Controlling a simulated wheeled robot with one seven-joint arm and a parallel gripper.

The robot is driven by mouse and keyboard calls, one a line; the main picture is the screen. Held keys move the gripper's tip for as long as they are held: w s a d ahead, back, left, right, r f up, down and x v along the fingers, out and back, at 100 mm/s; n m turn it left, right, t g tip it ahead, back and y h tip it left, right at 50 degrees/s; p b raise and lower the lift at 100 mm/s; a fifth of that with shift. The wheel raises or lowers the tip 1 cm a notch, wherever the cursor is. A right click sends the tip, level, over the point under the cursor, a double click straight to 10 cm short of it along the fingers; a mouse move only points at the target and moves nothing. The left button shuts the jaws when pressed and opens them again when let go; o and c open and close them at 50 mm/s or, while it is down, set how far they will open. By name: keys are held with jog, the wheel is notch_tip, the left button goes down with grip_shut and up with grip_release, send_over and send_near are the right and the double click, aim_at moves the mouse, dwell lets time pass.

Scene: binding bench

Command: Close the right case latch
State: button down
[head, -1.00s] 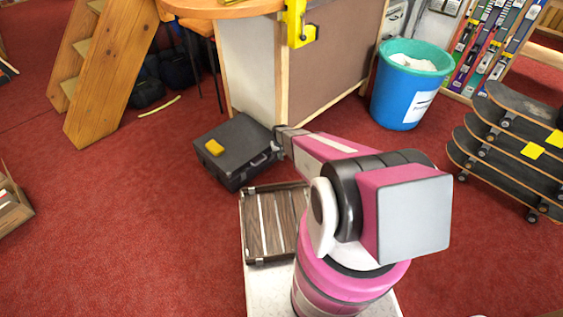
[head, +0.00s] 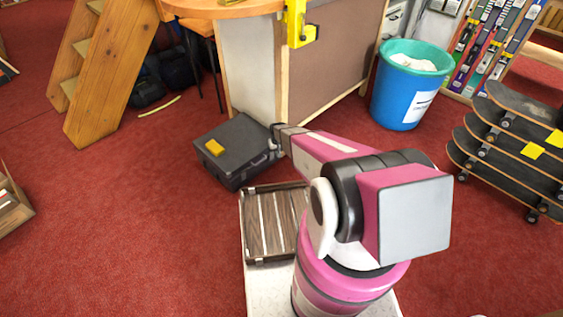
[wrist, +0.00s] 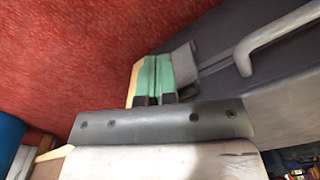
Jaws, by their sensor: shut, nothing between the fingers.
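The dark grey case (head: 238,140) lies flat on the red carpet with its latch side facing right. In the wrist view, the case (wrist: 225,30) fills the upper right, with its grey handle (wrist: 265,43). A grey latch flap (wrist: 184,61) is beside my fingers; I cannot tell whether it is fully down. My gripper (wrist: 155,73) is shut with its green-padded fingers together and nothing between them. It is right by the flap, possibly touching.
A yellow object (head: 214,147) lies on the case lid. A wood-slatted tray (head: 270,222) is in front of the case. The bench panel (head: 335,60) is close behind. A blue bin (head: 408,85) and stacked skateboards (head: 510,150) stand right.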

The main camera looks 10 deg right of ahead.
jog(key=shift+s, duration=0.1)
jog(key=s+d+r, duration=0.2)
jog(key=s+r, duration=0.1)
jog(key=r, duration=0.5)
jog(key=shift+d, duration=0.15)
dwell(1.0)
jog(key=s+r, duration=0.8)
jog(key=r, duration=0.3)
jog(key=s+d+r, duration=0.1)
jog(key=s+r, duration=0.6)
jog(key=r, duration=0.3)
jog(key=s+r+m, duration=0.1)
jog(key=s+r, duration=0.7)
jog(key=r, duration=0.3)
jog(key=shift+s+d+r, duration=0.3)
